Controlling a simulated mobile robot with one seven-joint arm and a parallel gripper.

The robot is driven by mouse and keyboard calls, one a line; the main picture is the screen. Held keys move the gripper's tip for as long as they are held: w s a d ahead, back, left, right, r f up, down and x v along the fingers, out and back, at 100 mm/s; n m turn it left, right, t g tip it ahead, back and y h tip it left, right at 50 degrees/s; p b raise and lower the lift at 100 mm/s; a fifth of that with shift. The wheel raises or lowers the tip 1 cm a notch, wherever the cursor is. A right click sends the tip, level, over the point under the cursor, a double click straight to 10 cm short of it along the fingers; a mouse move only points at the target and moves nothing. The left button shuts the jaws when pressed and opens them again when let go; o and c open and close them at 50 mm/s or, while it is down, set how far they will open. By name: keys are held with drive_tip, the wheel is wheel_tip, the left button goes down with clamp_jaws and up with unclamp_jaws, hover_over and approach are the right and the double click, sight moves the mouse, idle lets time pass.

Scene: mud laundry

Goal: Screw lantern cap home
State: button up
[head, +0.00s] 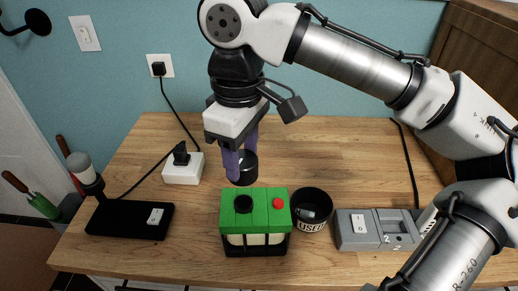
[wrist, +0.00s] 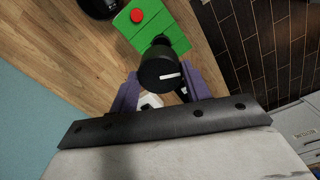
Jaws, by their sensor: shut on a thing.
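The lantern (head: 238,222) stands upright on the bench, with a green top, pale panels and a dark frame. The wrist view shows the cap (wrist: 160,72) with a white mark, between the purple fingers, covering part of the green top (wrist: 158,25). The black spot is hidden there.
A black cup marked USED (head: 312,213) stands close to the lantern's right. A grey numbered device (head: 365,229) is farther right. A white socket box (head: 182,169) and black base plate (head: 120,220) lie left, with cords. The bench (head: 340,150) behind is mostly clear.

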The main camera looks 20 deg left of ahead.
sight(242, 180)
drive_tip(key=shift+s+f+b, duration=0.2)
drive_tip(key=shift+f+b, duration=0.3)
drive_tip(key=shift+b, duration=0.15)
wheel_tip(242, 180, down, 4)
drive_tip(key=b, duration=0.4)
drive_tip(key=shift+r, duration=0.1)
drive_tip(key=shift+r+p, duration=0.1)
drive_tip(key=shift+p, duration=0.65)
idle(0.3)
drive_tip(key=shift+f, duration=0.35)
idle(0.4)
drive_tip(key=shift+f, duration=0.45)
drive_tip(key=shift+f+p, duration=0.4)
drive_tip(key=shift+f, duration=0.45)
idle(3.5)
